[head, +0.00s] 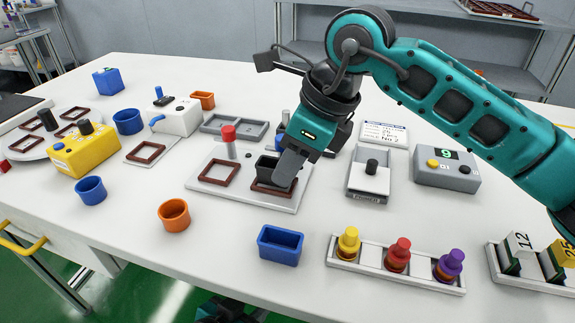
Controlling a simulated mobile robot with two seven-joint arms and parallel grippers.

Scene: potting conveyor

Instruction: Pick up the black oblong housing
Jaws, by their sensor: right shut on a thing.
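The black oblong housing (266,166) is at the right brown frame (268,190) on a white plate (240,198) in the middle of the table. My right gripper (288,168) points down and is shut on the housing. Its grey finger hides the housing's right part. I cannot tell whether the housing touches the plate or is a little above it.
A blue oblong housing (281,245) and an orange cup (173,215) stand in front. A rack (375,274) with coloured knobs is front right. A grey tray (234,128) lies behind.

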